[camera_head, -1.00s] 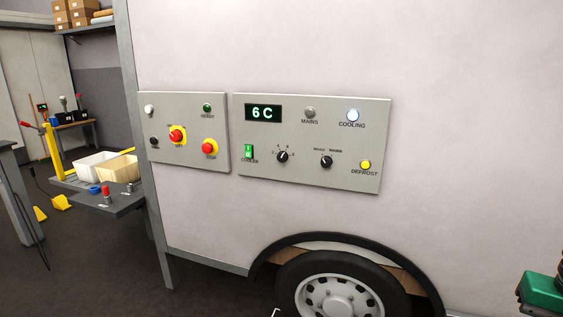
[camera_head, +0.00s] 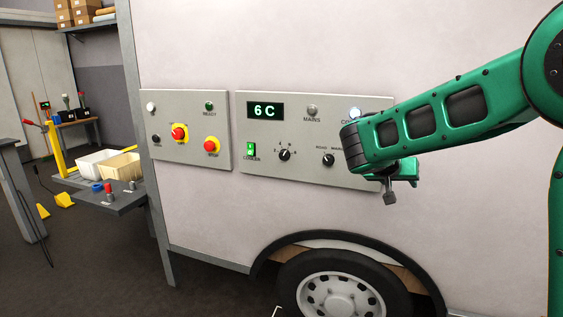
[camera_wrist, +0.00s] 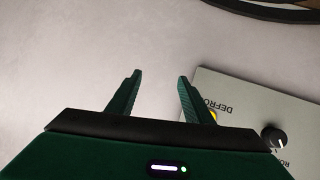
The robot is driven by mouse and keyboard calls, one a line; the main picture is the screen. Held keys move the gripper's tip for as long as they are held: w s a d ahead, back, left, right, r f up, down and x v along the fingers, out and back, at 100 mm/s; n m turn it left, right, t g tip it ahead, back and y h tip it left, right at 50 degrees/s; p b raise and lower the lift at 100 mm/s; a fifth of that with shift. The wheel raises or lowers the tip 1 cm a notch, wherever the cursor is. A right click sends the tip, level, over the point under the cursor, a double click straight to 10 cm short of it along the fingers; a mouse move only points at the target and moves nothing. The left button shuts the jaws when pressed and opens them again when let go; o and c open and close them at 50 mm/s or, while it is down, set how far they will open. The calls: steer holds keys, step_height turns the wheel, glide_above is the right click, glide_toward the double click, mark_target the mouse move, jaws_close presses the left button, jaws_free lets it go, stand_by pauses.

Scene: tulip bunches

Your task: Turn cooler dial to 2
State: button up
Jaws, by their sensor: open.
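The cooler dial (camera_head: 284,155) is a small black knob with a white pointer and a printed scale around it, low on the right grey panel (camera_head: 300,180). The green lit cooler switch (camera_head: 250,149) is to its left, and the display (camera_head: 266,110) above reads 6 C. My gripper (camera_wrist: 158,78) is open and empty in the wrist view, with white wall behind its fingers. In the head view, my gripper (camera_head: 390,197) is in front of the panel's lower right corner, right of the dial and apart from it.
A second black knob (camera_head: 328,160), also in the wrist view (camera_wrist: 273,137), lies between the dial and my arm. The yellow defrost button (camera_wrist: 213,117) is beside my right finger. The left panel has red buttons (camera_head: 211,146). A wheel (camera_head: 340,290) is below.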

steer(key=w+a+n+t, duration=0.1)
steer(key=w+a+t, duration=0.5)
steer(key=a, duration=1)
steer(key=n+t+y, duration=0.2)
steer(key=t, duration=0.1)
glide_toward(283, 156)
steer(key=x, duration=0.8)
steer(key=shift+w, duration=0.25)
steer(key=c, duration=1.1)
